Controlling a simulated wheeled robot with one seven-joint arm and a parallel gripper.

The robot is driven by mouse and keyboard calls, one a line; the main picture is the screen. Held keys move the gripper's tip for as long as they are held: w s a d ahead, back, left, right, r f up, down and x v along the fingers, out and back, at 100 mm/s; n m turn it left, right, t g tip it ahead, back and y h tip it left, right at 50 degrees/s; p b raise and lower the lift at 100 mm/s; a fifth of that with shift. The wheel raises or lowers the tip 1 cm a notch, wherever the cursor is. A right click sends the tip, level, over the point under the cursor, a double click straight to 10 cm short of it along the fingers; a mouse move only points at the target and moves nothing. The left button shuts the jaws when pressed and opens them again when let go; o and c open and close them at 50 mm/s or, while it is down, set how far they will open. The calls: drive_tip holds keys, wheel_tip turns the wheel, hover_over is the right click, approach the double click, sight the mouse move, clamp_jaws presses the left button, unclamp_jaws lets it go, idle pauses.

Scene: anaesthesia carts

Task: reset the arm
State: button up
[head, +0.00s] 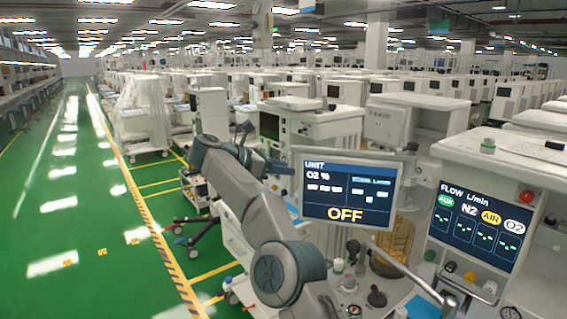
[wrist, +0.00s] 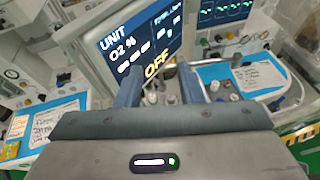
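My arm rises from the bottom of the head view and bends over toward the carts. My gripper (head: 264,150) is at its end, just left of a tilted display that reads "UNIT O2 % OFF" (head: 348,190). In the wrist view, the two fingers of my gripper (wrist: 161,82) stand apart with nothing between them. The OFF display (wrist: 140,42) shows behind and between the fingers there. The gripper looks clear of the display, though the exact distance is hard to tell.
A flow panel (head: 480,226) with AUX, N2, AIR and O2 labels stands at the right. Knobs and a metal bar (head: 408,270) lie below the display. Rows of white carts fill the back. The green floor aisle (head: 65,200) at left is free.

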drive_tip(key=a+r+n+t+y+b, duration=0.1)
drive_tip(key=a+r+n+t+y, duration=0.25)
drive_tip(key=r+n+t, duration=0.6)
drive_tip(key=a+r+n+t+y, duration=0.35)
drive_tip(key=r+n+t, duration=0.35)
drive_tip(key=r+n, duration=0.45)
drive_tip(key=s+d+f+n+g+y, duration=0.2)
drive_tip(key=s+d+f+n+g, duration=0.4)
drive_tip(key=s+f+n, duration=0.3)
drive_tip(key=s+d+f+n+g+y+b, duration=0.1)
drive_tip(key=s+d+f+n+g, duration=0.5)
drive_tip(key=s+f, duration=1.2)
drive_tip(key=s+d+f+n+g+y+b, duration=0.1)
drive_tip(key=s+d+f+n+g+y, duration=0.1)
drive_tip(key=s+d+f+n+g, duration=0.4)
drive_tip(key=s+d+f+n, duration=0.4)
drive_tip(key=s+f+n, duration=0.3)
drive_tip(key=s+f, duration=0.1)
drive_tip(key=shift+s+d+n+y, duration=0.25)
drive_tip(key=shift+d+n+y, duration=0.05)
drive_tip(key=shift+y, duration=0.1)
